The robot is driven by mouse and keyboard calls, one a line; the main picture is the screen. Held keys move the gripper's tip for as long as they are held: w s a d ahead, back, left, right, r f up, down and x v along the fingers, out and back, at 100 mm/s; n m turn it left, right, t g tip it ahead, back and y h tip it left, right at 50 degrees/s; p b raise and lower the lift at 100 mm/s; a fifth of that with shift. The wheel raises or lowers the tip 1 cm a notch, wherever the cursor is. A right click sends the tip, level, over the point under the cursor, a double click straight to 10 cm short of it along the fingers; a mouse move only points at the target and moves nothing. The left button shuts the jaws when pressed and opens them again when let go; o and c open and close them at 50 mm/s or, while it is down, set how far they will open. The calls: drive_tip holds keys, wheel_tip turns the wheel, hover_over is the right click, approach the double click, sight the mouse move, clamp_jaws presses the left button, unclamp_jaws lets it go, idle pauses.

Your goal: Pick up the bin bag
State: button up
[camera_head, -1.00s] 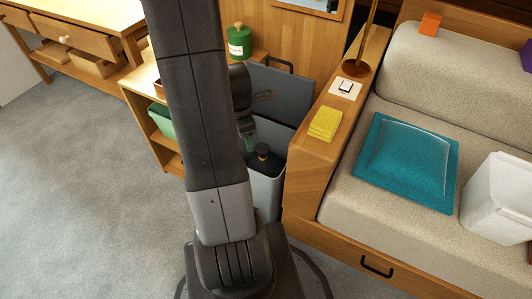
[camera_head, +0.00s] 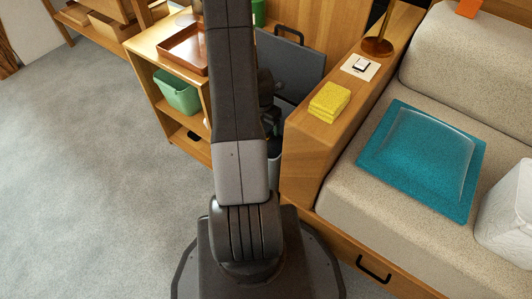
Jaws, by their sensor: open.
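The grey bin (camera_head: 275,175) stands against the wooden bench end with its dark lid (camera_head: 288,62) raised. Most of the bin is hidden behind my arm. The bin bag does not show now; the bin's inside is covered by my arm and wrist. My gripper (camera_head: 272,122) is only partly visible beside my arm, over the bin area, and is open. Its fingertips are mostly hidden, and nothing shows held in it.
A wooden shelf unit with a brown tray (camera_head: 184,48) and green tub (camera_head: 178,93) stands left of my arm. Grey floor is clear at left.

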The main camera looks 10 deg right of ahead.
drive_tip(key=shift+w+d+f+b, duration=0.15)
drive_tip(key=shift+f+b, duration=0.65)
drive_tip(key=shift+f, duration=0.7)
drive_tip(key=shift+w+a+f+b, duration=0.1)
drive_tip(key=shift+f+b, duration=0.7)
drive_tip(key=shift+f, duration=0.65)
drive_tip(key=shift+r, duration=0.1)
drive_tip(key=shift+c, duration=0.2)
clamp_jaws()
